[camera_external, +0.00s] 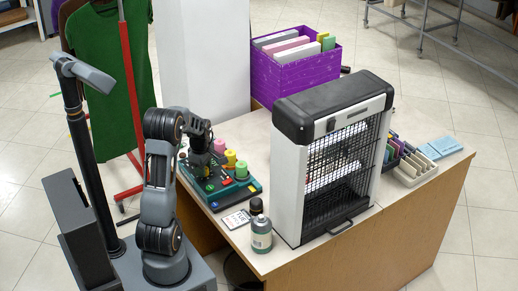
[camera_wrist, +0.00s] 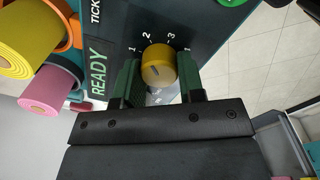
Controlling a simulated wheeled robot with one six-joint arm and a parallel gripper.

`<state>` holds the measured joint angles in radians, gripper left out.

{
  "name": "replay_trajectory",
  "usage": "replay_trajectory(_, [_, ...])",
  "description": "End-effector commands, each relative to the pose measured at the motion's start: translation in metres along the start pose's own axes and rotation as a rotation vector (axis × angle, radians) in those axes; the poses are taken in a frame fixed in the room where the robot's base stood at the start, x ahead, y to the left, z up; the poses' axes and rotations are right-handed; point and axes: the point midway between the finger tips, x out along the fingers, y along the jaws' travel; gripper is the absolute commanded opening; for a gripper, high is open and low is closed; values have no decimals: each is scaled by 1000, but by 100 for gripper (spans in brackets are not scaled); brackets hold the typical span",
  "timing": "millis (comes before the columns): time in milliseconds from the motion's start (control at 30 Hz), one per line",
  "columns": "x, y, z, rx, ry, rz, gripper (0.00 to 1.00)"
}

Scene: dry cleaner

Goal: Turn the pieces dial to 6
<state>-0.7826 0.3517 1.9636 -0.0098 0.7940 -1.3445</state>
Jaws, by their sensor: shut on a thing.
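The pieces dial (camera_wrist: 159,62) is a round yellow-gold knob on a dark teal panel (camera_wrist: 195,18). White numbers 1, 2 and 3 show around its far side; another at the right is partly covered, and those on the near side are hard to read. A short dark mark shows on the knob's top, but I cannot tell which number it points to. My gripper (camera_wrist: 158,80) has one green-padded finger on each side of the knob and is shut on it. In the external view my gripper (camera_external: 199,150) is over the ticket machine (camera_external: 216,203), hiding the dial.
Yellow (camera_wrist: 30,42) and pink (camera_wrist: 52,88) rolls stand close beside the panel. Behind the machine on the counter (camera_external: 232,134) is a purple bin (camera_external: 290,82). A black-and-white caged appliance (camera_external: 286,190) stands to the right, with a bottle (camera_external: 261,236) and a card (camera_external: 236,219) in front.

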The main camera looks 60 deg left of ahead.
Motion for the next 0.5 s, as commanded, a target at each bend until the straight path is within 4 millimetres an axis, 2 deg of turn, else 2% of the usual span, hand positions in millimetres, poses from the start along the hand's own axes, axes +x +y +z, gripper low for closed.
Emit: replay_trajectory(500, [-1,2,0,486,-16,3,12])
